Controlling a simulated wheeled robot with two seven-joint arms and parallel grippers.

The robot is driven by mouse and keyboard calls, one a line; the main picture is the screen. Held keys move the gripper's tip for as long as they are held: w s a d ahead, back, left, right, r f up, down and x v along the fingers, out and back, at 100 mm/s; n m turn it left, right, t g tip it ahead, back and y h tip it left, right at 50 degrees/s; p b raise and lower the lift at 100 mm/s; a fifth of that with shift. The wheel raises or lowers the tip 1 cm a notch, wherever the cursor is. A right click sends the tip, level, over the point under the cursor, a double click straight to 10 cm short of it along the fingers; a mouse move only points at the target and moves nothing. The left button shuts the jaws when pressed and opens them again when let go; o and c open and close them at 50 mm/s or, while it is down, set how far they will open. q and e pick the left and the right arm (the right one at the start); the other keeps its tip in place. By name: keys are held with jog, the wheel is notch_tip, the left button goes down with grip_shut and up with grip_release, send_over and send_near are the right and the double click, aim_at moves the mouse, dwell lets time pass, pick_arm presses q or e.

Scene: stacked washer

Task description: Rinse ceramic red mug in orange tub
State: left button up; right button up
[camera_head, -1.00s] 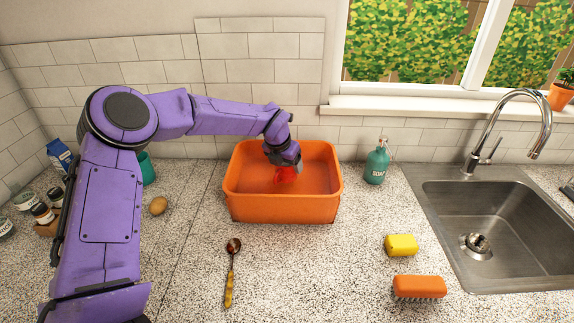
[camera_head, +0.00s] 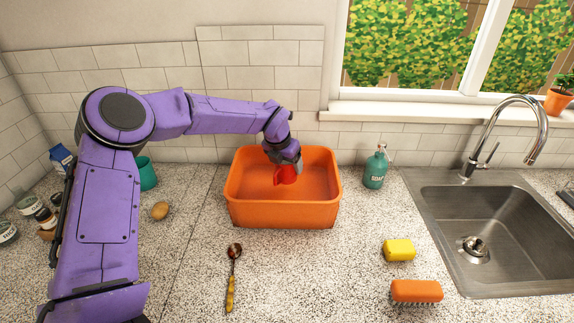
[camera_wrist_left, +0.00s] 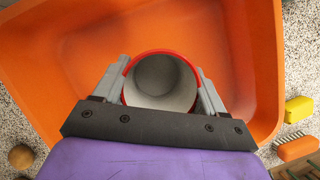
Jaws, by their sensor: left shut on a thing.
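The orange tub (camera_head: 284,213) stands on the speckled counter, and its wall also shows in the left wrist view (camera_wrist_left: 262,60). My left gripper (camera_head: 287,164) reaches into the tub from above. It is shut on the red mug (camera_head: 285,175), with one finger on each side of it. In the left wrist view, the mug (camera_wrist_left: 160,80) shows a red rim and a pale, empty-looking inside between the fingers of the gripper (camera_wrist_left: 160,88). The mug is inside the tub's outline; whether it touches the floor of the tub I cannot tell. My right gripper is not in view.
A teal soap bottle (camera_head: 375,167) stands right of the tub. A yellow sponge (camera_head: 399,250) and an orange brush (camera_head: 416,291) lie at front right, before the sink (camera_head: 480,215). A spoon (camera_head: 232,275) lies in front of the tub. An egg (camera_head: 159,210) and teal cup (camera_head: 147,174) are left.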

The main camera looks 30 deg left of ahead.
pick_arm(q)
notch_tip(320, 180, up, 10)
jog(key=p, duration=0.6)
jog(key=shift+f, duration=0.15)
dwell(1.9)
notch_tip(320, 180, up, 4)
jog(key=shift+f+p, duration=0.1)
jog(key=shift+p, duration=0.45)
dwell(0.5)
